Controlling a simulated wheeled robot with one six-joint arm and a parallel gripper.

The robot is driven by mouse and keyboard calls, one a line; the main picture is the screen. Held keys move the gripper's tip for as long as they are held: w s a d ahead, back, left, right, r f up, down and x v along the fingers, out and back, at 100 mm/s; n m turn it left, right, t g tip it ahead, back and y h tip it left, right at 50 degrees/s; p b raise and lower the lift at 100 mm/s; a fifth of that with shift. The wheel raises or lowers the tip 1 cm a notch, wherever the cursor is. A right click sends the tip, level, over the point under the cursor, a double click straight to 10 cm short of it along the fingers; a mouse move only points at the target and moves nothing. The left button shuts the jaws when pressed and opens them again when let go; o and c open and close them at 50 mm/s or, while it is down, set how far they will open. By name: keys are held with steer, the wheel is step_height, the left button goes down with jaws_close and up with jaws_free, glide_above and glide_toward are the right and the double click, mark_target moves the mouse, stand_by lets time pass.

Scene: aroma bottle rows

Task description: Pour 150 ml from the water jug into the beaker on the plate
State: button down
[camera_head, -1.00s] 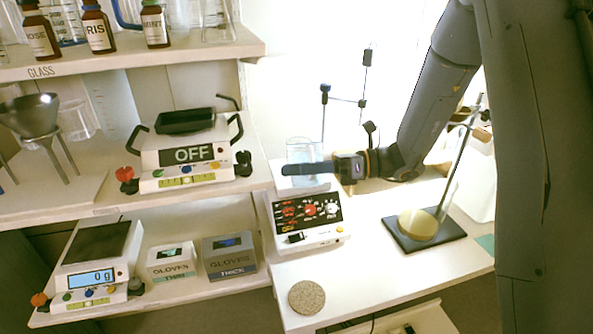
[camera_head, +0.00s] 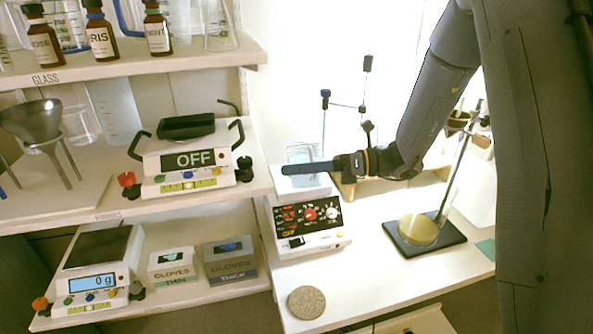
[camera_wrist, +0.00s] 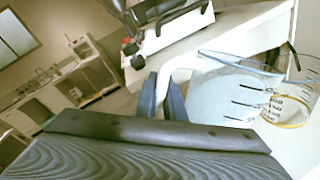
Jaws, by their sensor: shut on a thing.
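My gripper (camera_wrist: 166,95) is shut on the white handle (camera_wrist: 180,68) of the clear water jug (camera_wrist: 222,95). The jug has dark scale marks and pale water, and looks tilted in the wrist view. A clear beaker (camera_wrist: 293,98) with scale marks shows just beyond the jug, partly overlapped by it. In the head view my gripper (camera_head: 308,168) is above the white hot plate (camera_head: 308,240), with clear glass (camera_head: 300,152) just behind the fingers. Jug and beaker overlap there and I cannot separate them. Whether water is flowing, and the level in the beaker, cannot be told.
A stand with a dark base (camera_head: 425,238) and tilted rod is at right. A round cork mat (camera_head: 306,302) lies at the front. A shelf at left holds a balance reading OFF (camera_head: 192,165). Another balance (camera_head: 95,275) and two glove boxes (camera_head: 230,260) are below. Bare table lies between mat and stand.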

steer(key=shift+w+a+r+m+g+p, duration=0.15)
steer(key=shift+w+r+m+p, duration=0.35)
steer(key=shift+r, duration=0.3)
steer(key=shift+w+a+r+m+g+p, duration=0.15)
steer(key=shift+w+r+m+p, duration=0.15)
steer(key=shift+w+r+m, duration=0.4)
stand_by(1.3)
steer(key=shift+s+d, duration=0.1)
steer(key=shift+s, duration=0.2)
steer(key=shift+f, duration=0.15)
steer(key=shift+w+r+h+p, duration=0.25)
steer(key=shift+r+p, duration=0.4)
steer(key=shift+p, duration=1.1)
stand_by(3.0)
